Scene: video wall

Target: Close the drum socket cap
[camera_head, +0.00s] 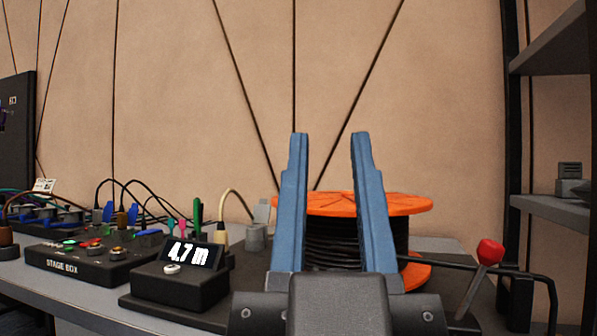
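My gripper (330,140) stands in the middle of the view, its two blue fingers pointing up and spread apart with nothing between their tips. The drum (413,204), with orange flanges and dark cable wound on it, is behind the fingers, which hide part of it. A small grey socket-like block (256,236) sits left of the drum, just left of my left finger. A light grey flap (262,211) stands up on it, tilted, and looks like a raised cap. I cannot tell for sure that this is the drum's socket cap.
A black display box (178,290) reading 4.7 m is at front left, beside the stage box (90,262) with cables and plugs. A lever with a red knob (490,251) and a black bent bar are right of the drum. Shelves (555,209) stand far right.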

